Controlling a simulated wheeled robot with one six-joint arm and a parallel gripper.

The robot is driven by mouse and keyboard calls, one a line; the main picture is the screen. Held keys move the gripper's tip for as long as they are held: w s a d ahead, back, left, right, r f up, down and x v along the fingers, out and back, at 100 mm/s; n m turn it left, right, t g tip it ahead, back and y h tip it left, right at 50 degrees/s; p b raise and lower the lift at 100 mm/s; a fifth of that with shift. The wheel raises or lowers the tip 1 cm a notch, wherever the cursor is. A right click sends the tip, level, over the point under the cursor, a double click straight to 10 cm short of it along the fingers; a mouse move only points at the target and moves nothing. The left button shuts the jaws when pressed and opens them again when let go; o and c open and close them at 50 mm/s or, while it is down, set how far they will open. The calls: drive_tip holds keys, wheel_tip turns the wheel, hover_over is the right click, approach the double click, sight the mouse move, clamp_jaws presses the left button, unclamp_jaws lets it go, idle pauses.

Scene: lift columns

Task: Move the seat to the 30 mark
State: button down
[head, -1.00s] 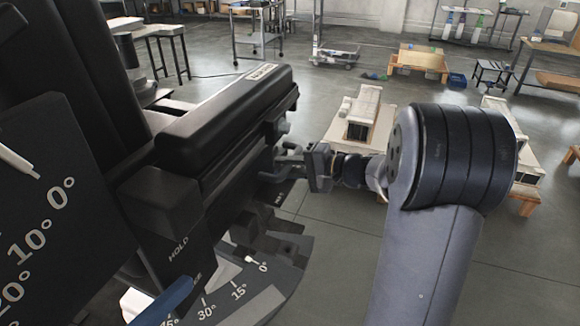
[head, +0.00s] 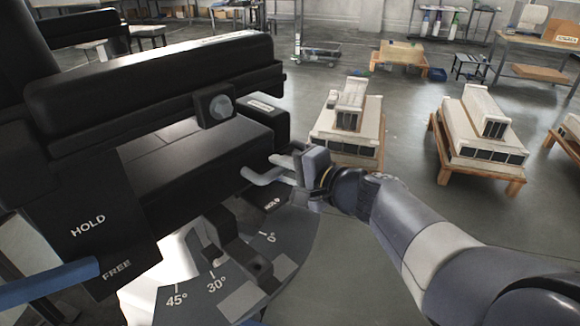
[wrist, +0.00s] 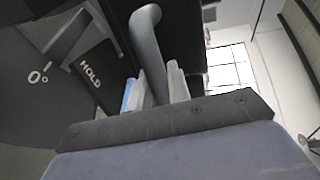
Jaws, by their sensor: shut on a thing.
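The black padded seat (head: 155,85) spans the left of the head view above a dark block (head: 190,160). Below is a grey curved scale (head: 195,288) with 0, 30 and 45 marks showing. A dark bracket (head: 238,250) covers the scale between 0 and 30; which mark the seat stands at I cannot tell. A grey bent handle (head: 262,176) sticks out at the block's right end. My gripper (head: 290,168) is shut on this handle, which also shows between the fingers in the wrist view (wrist: 147,45). A blue lever (head: 50,282) points at FREE, below HOLD.
Low wooden stands with pale model blocks (head: 350,115) (head: 485,130) stand on the floor behind and right of my arm. A wooden pallet (head: 398,60) and work tables (head: 535,50) are farther back. Open floor lies between them.

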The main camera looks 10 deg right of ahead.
drive_tip(key=shift+s+a+f+m+t+h+b, duration=0.1)
drive_tip(key=shift+s+a+m+t+h+b, duration=0.15)
drive_tip(key=shift+s, duration=0.25)
drive_tip(key=shift+s+a+f+m+t+h+b, duration=0.15)
drive_tip(key=shift+s+a+b, duration=0.15)
drive_tip(key=shift+s, duration=0.2)
drive_tip(key=shift+r, duration=0.1)
drive_tip(key=c, duration=1.4)
unclamp_jaws()
drive_tip(key=shift+r, duration=0.1)
drive_tip(key=shift+d, duration=0.1)
